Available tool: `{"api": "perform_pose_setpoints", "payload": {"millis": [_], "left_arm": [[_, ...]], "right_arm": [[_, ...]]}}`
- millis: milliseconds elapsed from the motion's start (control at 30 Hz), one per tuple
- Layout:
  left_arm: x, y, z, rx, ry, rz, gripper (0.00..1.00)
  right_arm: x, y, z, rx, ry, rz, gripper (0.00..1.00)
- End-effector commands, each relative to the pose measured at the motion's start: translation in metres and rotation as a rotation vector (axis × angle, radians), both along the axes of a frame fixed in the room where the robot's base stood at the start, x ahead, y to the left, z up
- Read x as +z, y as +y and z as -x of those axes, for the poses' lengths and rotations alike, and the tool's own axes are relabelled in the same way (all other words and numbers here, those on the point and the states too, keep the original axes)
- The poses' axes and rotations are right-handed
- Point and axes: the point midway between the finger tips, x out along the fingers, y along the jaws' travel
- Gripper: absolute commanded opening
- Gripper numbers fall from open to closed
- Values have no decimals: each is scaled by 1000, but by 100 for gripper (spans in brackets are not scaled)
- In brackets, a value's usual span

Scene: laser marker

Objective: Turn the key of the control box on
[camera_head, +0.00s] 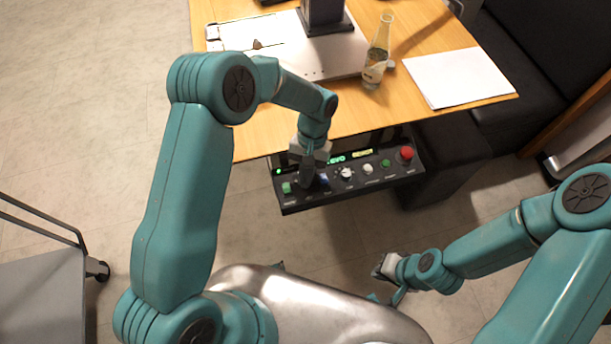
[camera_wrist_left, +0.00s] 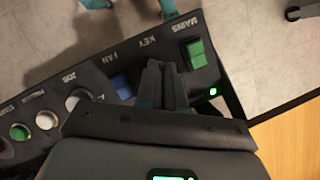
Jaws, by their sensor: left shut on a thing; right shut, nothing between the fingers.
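The black control box (camera_head: 380,184) hangs under the front edge of the table. In the left wrist view its panel (camera_wrist_left: 93,62) shows labels reading MAINS, KEY and FAN. My left gripper (camera_head: 306,181) reaches down to the panel; in the wrist view its fingers (camera_wrist_left: 161,80) are shut at the KEY position, between the green MAINS switch (camera_wrist_left: 196,54) and the blue FAN switch (camera_wrist_left: 122,86). The fingers hide the key, so its angle cannot be seen. My right gripper (camera_head: 382,268) is shut and empty, low and away from the box.
The panel also carries a red button (camera_head: 407,153), other knobs and a lit green lamp (camera_wrist_left: 213,92). On the wooden table (camera_head: 430,37) stand a bottle (camera_head: 377,52), white paper (camera_head: 458,78) and a machine base (camera_head: 335,55). A grey cart (camera_head: 42,295) is at left.

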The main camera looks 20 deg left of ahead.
Motion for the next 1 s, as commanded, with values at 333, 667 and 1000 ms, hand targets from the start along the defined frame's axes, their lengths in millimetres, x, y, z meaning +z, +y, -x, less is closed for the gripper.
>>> {"api": "perform_pose_setpoints", "payload": {"millis": [333, 667, 1000], "left_arm": [[0, -2, 2, -181, 7, -1, 0], [0, -2, 2, -230, 8, 0, 0], [0, -1, 3, -233, 9, 0, 0]], "right_arm": [[-10, 0, 0, 0, 0, 0, 0], [-11, 0, 0, 0, 0, 0, 0], [-11, 0, 0, 0, 0, 0, 0]]}}
